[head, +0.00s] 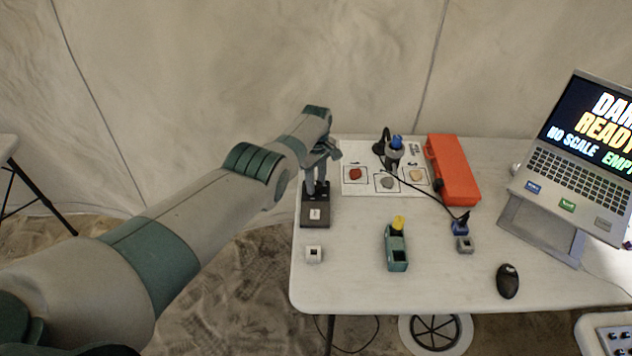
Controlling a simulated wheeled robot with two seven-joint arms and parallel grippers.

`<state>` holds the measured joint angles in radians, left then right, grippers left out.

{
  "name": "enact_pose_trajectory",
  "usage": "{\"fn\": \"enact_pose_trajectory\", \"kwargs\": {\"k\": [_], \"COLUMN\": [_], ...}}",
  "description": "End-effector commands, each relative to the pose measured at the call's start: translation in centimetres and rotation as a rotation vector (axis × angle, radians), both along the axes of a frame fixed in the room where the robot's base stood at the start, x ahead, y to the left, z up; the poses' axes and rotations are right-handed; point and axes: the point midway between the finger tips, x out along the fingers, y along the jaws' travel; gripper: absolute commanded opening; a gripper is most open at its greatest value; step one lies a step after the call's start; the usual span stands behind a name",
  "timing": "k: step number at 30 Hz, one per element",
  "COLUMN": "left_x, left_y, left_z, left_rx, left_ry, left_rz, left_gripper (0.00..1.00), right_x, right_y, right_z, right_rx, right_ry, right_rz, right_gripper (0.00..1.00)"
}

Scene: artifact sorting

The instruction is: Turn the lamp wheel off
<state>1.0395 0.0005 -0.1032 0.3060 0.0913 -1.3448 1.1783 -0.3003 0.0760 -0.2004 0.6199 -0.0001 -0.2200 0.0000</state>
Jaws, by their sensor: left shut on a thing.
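My left gripper (317,190) reaches down at the left end of the table. Its fingers are shut on a small dark part at the back of a black box device (316,216) with a white label. The fingers and arm hide most of that part, and I cannot tell clearly whether it is the lamp wheel. A grey stand with a blue top (396,142) and a black cable stands on the white sheet (352,186), apart from the gripper. My right gripper is not in view.
Red, grey and tan stones lie on the sheet. An orange case (456,172), a green holder with a yellow top (397,250), a small white block (314,254), a small blue-and-grey item (463,243), a mouse (508,281) and a laptop (580,158) stand around. The front table strip is clear.

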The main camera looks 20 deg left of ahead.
Motion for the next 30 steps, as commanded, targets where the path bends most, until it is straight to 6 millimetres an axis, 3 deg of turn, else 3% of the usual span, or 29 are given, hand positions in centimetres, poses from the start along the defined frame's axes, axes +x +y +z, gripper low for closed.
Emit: {"fn": "enact_pose_trajectory", "kwargs": {"k": [5, 6, 8, 22, 30], "left_x": [0.2, 0.2, 0.2, 0.0, 0.1], "left_y": [0.1, 0.1, 0.1, 0.0, 0.0], "left_z": [0.3, 0.3, 0.3, 0.6, 3.5], "left_rx": [0.001, 0.001, 0.001, 0.0, -0.001], "left_ry": [-0.006, -0.006, -0.006, -0.001, -0.004], "left_rz": [0.002, 0.002, 0.001, 0.0, 0.0], "left_gripper": [0.08, 0.35, 0.49, 0.49, 0.49], "right_x": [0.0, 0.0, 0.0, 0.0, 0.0], "right_y": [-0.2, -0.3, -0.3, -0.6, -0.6], "right_z": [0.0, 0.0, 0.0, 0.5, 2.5], "right_rx": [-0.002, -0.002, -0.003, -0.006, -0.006], "right_ry": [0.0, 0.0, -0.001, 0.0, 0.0], "right_rz": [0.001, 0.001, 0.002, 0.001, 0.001], "right_gripper": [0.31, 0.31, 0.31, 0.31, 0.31]}}
